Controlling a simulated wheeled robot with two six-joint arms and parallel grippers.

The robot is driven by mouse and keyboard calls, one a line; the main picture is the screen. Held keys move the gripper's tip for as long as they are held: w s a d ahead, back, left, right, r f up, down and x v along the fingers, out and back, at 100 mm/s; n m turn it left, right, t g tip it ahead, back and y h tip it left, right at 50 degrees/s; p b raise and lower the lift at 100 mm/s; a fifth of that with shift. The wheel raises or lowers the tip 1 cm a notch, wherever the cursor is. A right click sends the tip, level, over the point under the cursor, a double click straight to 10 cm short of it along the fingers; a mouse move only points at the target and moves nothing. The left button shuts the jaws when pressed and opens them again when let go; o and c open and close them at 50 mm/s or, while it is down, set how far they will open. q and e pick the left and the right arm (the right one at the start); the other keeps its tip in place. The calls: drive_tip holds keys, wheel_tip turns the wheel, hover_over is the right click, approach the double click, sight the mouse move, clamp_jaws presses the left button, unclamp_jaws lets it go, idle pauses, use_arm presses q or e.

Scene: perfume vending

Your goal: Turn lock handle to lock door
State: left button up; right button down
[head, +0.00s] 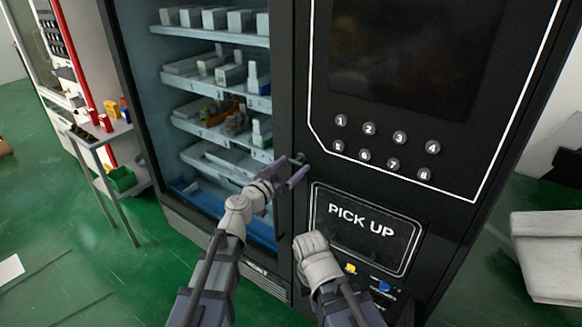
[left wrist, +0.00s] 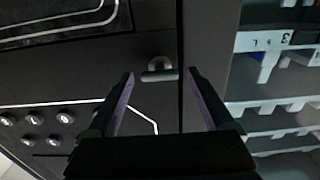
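The lock handle (head: 301,158) is a small dark knob on the black front panel, beside the seam with the glass door (head: 215,120). In the left wrist view the handle (left wrist: 160,75) is a short grey bar with a rounded loop, lying crosswise between my fingertips. My left gripper (head: 292,167) is open, with its purple-lined fingers on either side of the handle; it also shows in the left wrist view (left wrist: 160,79). A gap shows between each fingertip and the bar. The glass door looks closed. My right wrist is low in front of the panel; its fingers are hidden.
The vending machine has several number buttons (head: 369,128) and a PICK UP hatch (head: 365,232) right of the handle. Stocked shelves (head: 222,90) show behind the glass. A side table (head: 112,135) with small boxes stands left. Green floor (head: 60,210) is open at left.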

use_arm(q)
drive_tip(key=c, duration=1.2)
drive_tip(key=shift+n, duration=0.4)
drive_tip(key=n, duration=0.3)
drive_tip(key=shift+n, duration=0.4)
drive_tip(key=n, duration=0.9)
drive_tip(key=shift+n, duration=2.2)
